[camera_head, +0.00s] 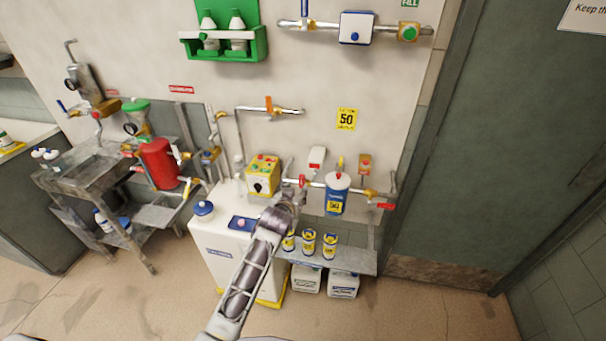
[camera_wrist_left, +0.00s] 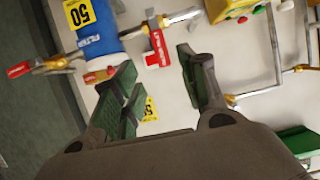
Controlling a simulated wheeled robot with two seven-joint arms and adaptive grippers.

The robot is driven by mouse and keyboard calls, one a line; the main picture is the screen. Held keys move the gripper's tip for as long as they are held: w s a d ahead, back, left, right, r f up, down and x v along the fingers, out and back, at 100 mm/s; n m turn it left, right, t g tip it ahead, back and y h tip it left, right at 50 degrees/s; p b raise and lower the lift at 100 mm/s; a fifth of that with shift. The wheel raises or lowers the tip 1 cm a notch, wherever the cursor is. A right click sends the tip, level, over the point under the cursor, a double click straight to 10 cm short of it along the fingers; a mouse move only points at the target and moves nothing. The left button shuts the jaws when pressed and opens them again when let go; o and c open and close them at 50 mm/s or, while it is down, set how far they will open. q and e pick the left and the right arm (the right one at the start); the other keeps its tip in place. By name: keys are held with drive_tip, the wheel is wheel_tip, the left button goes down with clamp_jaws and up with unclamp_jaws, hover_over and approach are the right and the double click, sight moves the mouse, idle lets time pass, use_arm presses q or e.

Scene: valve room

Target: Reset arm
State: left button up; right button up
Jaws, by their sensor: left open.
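My left arm reaches up from the bottom of the head view over the white cabinet (camera_head: 222,262). Its gripper (camera_head: 291,192) is near the pipework between the yellow control box (camera_head: 263,172) and the blue filter canister (camera_head: 336,195). In the left wrist view the two dark fingers of the gripper (camera_wrist_left: 158,82) stand wide apart with nothing between them. Beyond them are a red-handled valve (camera_wrist_left: 157,48), the blue filter (camera_wrist_left: 95,38) and part of the yellow box (camera_wrist_left: 232,8). The fingers appear apart from these. My right gripper is in neither view.
A metal shelf (camera_head: 350,261) with several small yellow cans stands below the filter. A red tank (camera_head: 158,162) and metal table are at left. A green bottle rack (camera_head: 225,46) hangs on the wall. A grey door (camera_head: 500,150) is at right. Bare floor (camera_head: 400,315) lies in front.

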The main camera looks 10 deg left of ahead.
use_arm(q)
drive_tip(key=s+a+f+g, duration=0.15)
drive_tip(key=s+f, duration=0.45)
drive_tip(key=f, duration=0.7)
drive_tip(key=s+f+m+g, duration=0.1)
drive_tip(key=s+f+g, duration=0.35)
drive_tip(key=f, duration=0.85)
drive_tip(key=s+a+f, duration=0.1)
drive_tip(key=s+f, duration=0.7)
drive_tip(key=f, duration=0.5)
drive_tip(key=s+a+f+g, duration=0.3)
drive_tip(key=s+f, duration=1.1)
drive_tip(key=s, duration=0.4)
drive_tip(key=s+a+f+g, duration=0.1)
drive_tip(key=s+a+f, duration=0.1)
drive_tip(key=s, duration=0.6)
drive_tip(key=s+a+f+g, duration=0.1)
drive_tip(key=s+f, duration=0.2)
drive_tip(key=s, duration=0.4)
drive_tip(key=s+a+f+g, duration=0.1)
drive_tip(key=s+a+f, duration=0.1)
drive_tip(key=s, duration=0.6)
drive_tip(key=shift+s+a+f+m, duration=0.15)
drive_tip(key=shift+s+a+m, duration=0.15)
drive_tip(key=shift+a+m, duration=0.1)
drive_tip(key=shift+d, duration=0.1)
drive_tip(key=shift+w, duration=0.1)
